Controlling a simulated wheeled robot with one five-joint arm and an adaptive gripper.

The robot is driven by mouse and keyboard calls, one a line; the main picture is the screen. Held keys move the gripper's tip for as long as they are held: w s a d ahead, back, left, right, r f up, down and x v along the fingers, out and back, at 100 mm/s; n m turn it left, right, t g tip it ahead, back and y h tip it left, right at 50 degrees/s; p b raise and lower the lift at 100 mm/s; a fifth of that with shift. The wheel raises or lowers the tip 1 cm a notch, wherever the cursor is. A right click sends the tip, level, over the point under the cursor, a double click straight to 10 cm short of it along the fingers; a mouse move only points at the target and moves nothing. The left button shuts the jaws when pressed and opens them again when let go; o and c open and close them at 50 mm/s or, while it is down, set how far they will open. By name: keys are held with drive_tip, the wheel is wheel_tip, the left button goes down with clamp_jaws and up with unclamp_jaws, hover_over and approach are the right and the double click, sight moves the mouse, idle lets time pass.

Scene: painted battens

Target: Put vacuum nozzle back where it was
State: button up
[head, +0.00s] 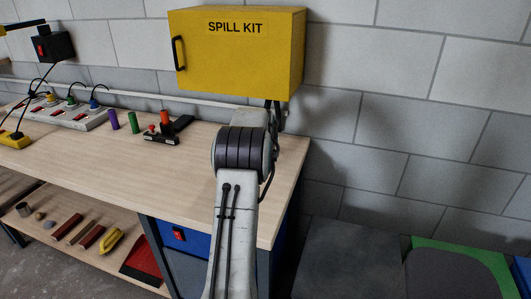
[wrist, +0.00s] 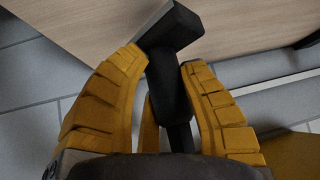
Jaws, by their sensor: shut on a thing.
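The nozzle has a dark stem between the fingers and a wider block-shaped head beyond the fingertips. The head shows against the pale wooden bench top. I cannot tell from this view whether the nozzle touches anything. In the head view my forearm and its dark joint hide the gripper and the nozzle. The place where the nozzle was kept cannot be made out.
A yellow spill kit box (head: 238,58) hangs on the block wall above the bench top (head: 95,165). A black tool with an orange cylinder (head: 166,128), purple and green cylinders and a power strip (head: 75,116) sit to the left. The bench's front strip is clear.

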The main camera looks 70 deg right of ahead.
drive_tip(key=shift+f+p, duration=0.75)
drive_tip(key=shift+f, duration=0.75)
drive_tip(key=shift+f, duration=0.1)
drive_tip(key=o, duration=1.2)
drive_tip(key=shift+o, duration=0.2)
drive_tip(key=b+v, duration=0.5)
drive_tip(key=v, duration=0.7)
